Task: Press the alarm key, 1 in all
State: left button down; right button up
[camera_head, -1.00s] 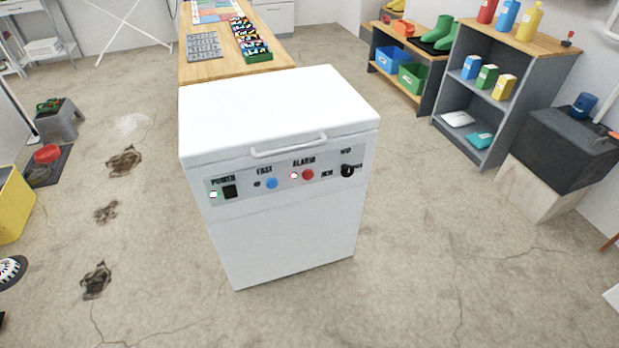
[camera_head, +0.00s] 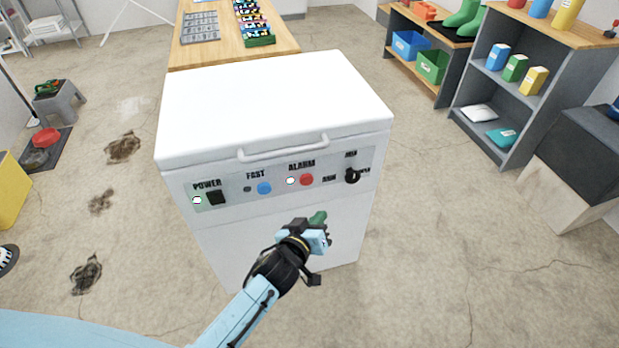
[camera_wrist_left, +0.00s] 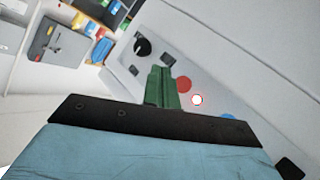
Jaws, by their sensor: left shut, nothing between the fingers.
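The alarm key is a round red button (camera_head: 306,180) under the ALARM label on the panel of a white chest freezer (camera_head: 270,105). A small white lamp with a red rim (camera_head: 290,181) sits just left of it. My left gripper (camera_head: 319,218) is in front of the freezer, below and slightly right of the red button in the head view. In the left wrist view its green fingers (camera_wrist_left: 162,88) are shut and empty, and the red button (camera_wrist_left: 183,84) shows right beside their tips. I cannot tell whether they touch the panel. My right gripper is not in view.
The panel also holds a black power switch (camera_head: 216,197), a blue FAST button (camera_head: 264,188) and a black knob (camera_head: 352,175). The lid handle (camera_head: 283,149) juts out above the panel. A wooden table stands behind, and a grey shelf (camera_head: 516,90) stands at right.

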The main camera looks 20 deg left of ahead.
aim_at(307, 180)
pick_arm(q)
jog(key=shift+s, duration=0.1)
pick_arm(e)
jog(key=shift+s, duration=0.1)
